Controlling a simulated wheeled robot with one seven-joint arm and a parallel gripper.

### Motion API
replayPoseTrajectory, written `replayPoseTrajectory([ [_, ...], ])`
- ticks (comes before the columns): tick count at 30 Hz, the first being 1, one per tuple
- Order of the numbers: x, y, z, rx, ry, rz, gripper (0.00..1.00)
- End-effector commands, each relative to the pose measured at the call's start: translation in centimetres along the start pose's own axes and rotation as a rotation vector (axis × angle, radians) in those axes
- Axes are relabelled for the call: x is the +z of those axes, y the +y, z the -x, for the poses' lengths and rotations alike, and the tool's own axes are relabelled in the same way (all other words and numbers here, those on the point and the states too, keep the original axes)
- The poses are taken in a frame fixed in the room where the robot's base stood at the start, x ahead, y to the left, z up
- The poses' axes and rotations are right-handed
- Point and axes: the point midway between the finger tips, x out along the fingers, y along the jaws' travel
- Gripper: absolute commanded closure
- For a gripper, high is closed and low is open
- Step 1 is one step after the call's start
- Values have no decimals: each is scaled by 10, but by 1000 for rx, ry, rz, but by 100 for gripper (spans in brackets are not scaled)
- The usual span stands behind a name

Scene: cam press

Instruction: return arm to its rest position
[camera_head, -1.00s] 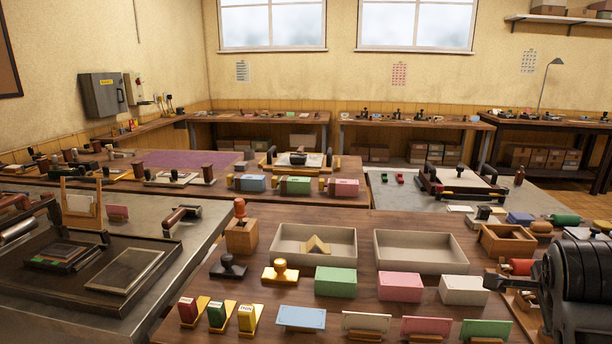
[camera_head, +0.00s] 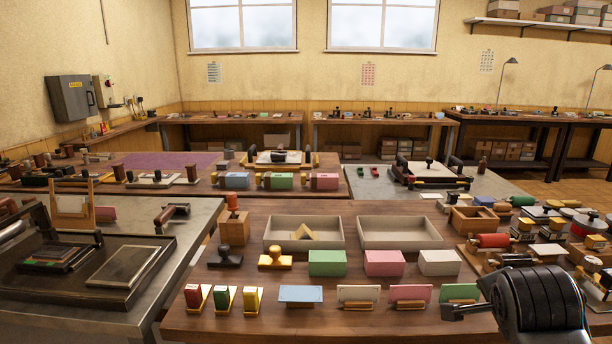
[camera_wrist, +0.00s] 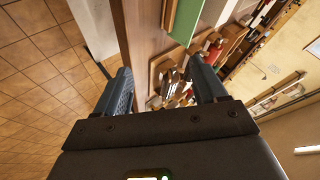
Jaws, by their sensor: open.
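My gripper (camera_head: 458,312) is at the lower right of the head view, beside the front right part of the wooden table (camera_head: 235,325). Its dark arm link fills the corner behind it. In the wrist view my gripper (camera_wrist: 160,85) has its two dark fingers wide apart with nothing between them. Beyond the fingers that view shows the table edge and tools, turned on their side.
A green card (camera_head: 458,292) in a holder stands close behind my gripper. A red-handled roller (camera_head: 490,241) and other tools crowd the right side. Pink (camera_head: 384,263) and white (camera_head: 439,262) boxes stand mid-table. Tiled floor (camera_wrist: 45,70) lies open beside the table edge.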

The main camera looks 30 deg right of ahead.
Motion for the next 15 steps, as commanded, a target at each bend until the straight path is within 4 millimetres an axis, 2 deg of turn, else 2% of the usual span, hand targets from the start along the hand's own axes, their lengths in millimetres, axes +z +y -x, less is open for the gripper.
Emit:
replayPoseTrajectory([
  [8,37,29,2,-123,-31,284,29],
  [15,89,76,26,-334,-84,662,29],
])
